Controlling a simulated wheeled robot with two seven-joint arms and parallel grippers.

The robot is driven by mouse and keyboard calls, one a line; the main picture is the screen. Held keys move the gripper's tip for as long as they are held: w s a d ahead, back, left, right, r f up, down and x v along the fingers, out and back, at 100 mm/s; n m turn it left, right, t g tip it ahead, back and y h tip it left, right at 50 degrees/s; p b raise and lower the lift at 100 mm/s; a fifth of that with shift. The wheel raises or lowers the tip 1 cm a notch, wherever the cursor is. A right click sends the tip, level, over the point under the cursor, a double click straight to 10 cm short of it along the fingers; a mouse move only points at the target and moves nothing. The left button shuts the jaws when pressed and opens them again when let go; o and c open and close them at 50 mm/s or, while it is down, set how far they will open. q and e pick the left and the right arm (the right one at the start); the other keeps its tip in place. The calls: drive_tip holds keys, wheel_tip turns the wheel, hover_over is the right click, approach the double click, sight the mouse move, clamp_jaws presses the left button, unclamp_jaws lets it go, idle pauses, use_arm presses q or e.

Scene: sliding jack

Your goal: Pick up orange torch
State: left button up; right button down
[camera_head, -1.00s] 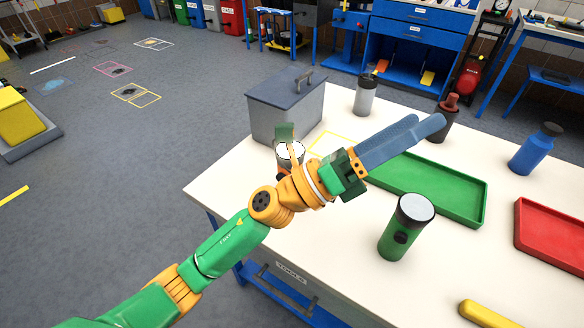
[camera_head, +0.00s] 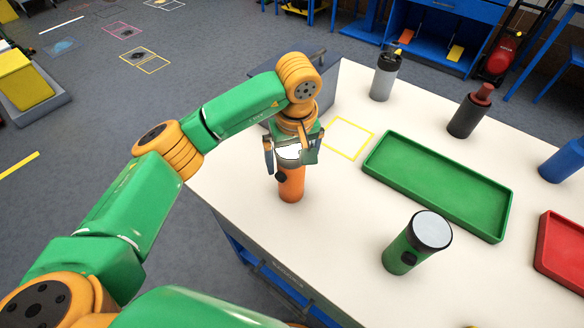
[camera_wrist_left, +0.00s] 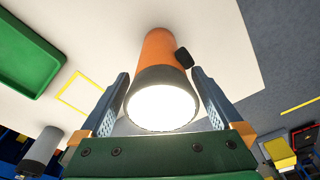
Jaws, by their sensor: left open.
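The orange torch (camera_head: 291,184) stands upright near the left edge of the white table, its lit lens facing up. My left gripper (camera_head: 291,158) is open above it, pointing down, with a finger on each side of the torch head. In the left wrist view the orange torch (camera_wrist_left: 160,60) lies between the two open fingers of the left gripper (camera_wrist_left: 160,92), with a gap visible on either side. The arm hides part of the torch's top in the head view. My right gripper is not in view.
A green torch (camera_head: 403,256) stands at the front of the table. A green tray (camera_head: 440,187), a red tray (camera_head: 560,250), a grey bottle (camera_head: 384,80), a dark red-topped bottle (camera_head: 468,115) and a blue bottle (camera_head: 565,160) are further right. A grey box (camera_head: 327,85) stands behind my arm.

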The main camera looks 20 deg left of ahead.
use_arm(q)
wheel_tip(320, 180, down, 4)
drive_tip(key=shift+w+r+p, duration=0.1)
drive_tip(key=shift+r+p, duration=0.05)
drive_tip(key=shift+p, duration=0.15)
drive_tip(key=c, duration=1.4)
drive_tip(key=shift+r, duration=0.1)
